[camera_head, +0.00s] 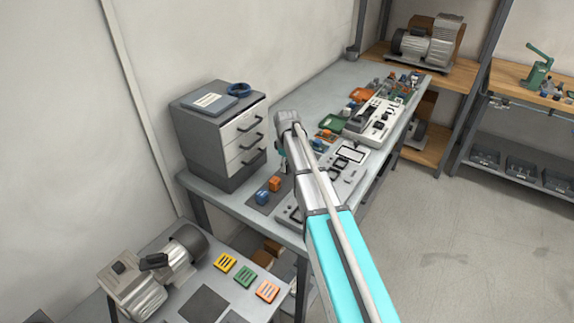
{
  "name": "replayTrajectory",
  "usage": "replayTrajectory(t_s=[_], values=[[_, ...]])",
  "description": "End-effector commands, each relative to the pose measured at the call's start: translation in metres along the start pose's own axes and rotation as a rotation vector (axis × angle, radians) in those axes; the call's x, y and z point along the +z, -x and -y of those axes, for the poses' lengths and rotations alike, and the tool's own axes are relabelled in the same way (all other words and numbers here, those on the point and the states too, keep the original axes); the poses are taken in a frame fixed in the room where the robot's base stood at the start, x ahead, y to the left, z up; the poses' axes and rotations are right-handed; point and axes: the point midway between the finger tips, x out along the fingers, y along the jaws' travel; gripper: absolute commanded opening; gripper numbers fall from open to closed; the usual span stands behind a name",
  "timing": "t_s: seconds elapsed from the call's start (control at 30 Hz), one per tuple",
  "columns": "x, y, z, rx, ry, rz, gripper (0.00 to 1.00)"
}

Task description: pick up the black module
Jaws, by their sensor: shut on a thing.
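My arm reaches from the bottom right up over the grey workbench (240,203), and its wrist bends down right of the drawer cabinet. My gripper (281,154) shows only as a small part below the wrist, low over the bench. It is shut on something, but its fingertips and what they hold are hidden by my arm. I cannot pick out the black module for certain. A dark block (364,114) sits in the light parts tray (380,134) farther right on the bench.
A grey drawer cabinet (222,137) stands close left of my wrist. Blue (262,198) and orange (275,184) blocks lie on a dark mat. A black frame (352,154) lies right of my arm. A compressor (158,272) is on the lower table. Open floor (460,240) lies right.

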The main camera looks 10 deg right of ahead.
Motion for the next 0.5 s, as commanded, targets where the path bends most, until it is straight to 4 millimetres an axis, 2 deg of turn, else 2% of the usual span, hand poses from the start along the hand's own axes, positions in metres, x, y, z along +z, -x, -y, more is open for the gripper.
replayTrajectory(t_s=[0.03,0.5], values=[[0.004,0.011,0.007,0.000,0.001,0.000,0.02],[0.027,0.067,0.048,0.000,0.001,0.000,0.02]])
